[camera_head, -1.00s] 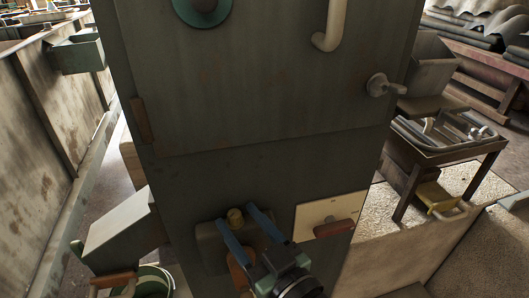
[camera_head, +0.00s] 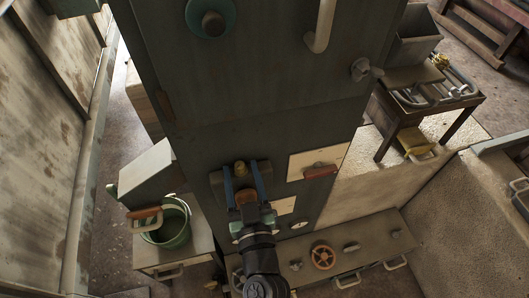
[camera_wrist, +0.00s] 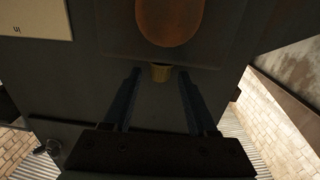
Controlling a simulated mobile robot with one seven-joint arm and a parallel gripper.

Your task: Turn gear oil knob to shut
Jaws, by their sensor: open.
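A small brass-yellow knob (camera_head: 240,168) sits on a dark raised plate low on the grey cabinet front. No label naming it as the gear oil knob is readable. My gripper (camera_head: 243,169) is open, coming from below, with its two blue fingers on either side of the knob. In the wrist view the knob (camera_wrist: 160,72) shows between the spread fingertips (camera_wrist: 159,71), with gaps on both sides. An orange-brown oval piece (camera_wrist: 169,20) is beside the knob on the same plate; the gripper partly hides it in the head view.
A cream panel with a red handle (camera_head: 320,171) is right of the gripper. A green bucket (camera_head: 167,222) stands lower left. A bench with an orange handwheel (camera_head: 323,257) and several knobs lies below.

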